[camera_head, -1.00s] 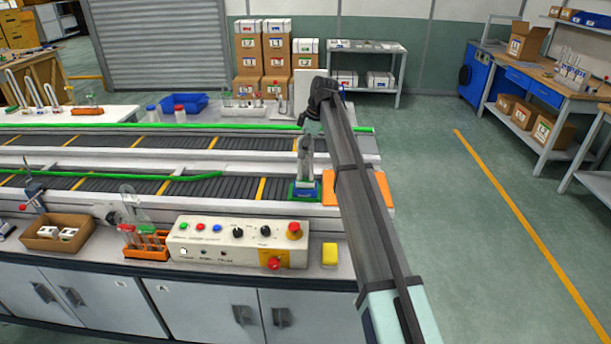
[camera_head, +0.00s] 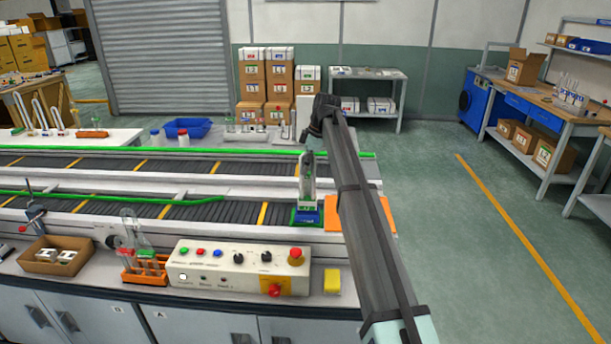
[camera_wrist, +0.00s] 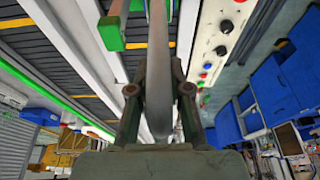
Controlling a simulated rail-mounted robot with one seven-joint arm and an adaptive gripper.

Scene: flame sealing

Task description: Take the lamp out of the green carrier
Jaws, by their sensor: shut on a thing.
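The green carrier (camera_head: 293,219), with a blue block (camera_head: 307,217) on it, sits on the near conveyor at its right end. My gripper (camera_head: 307,190) is directly above it, pointing down. In the wrist view, my gripper (camera_wrist: 160,70) is shut on a long, pale, grey tube-like lamp (camera_wrist: 158,50), which runs between the fingers and on past their tips. In the head view the gripper covers most of the lamp. I cannot tell whether its lower end is still seated in the carrier.
An orange plate (camera_head: 385,215) lies right of the carrier, behind my arm. A control panel (camera_head: 238,264) with buttons and a yellow block (camera_head: 332,281) stand in front. An orange rack (camera_head: 145,268) holds glassware at the left. The floor at right is clear.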

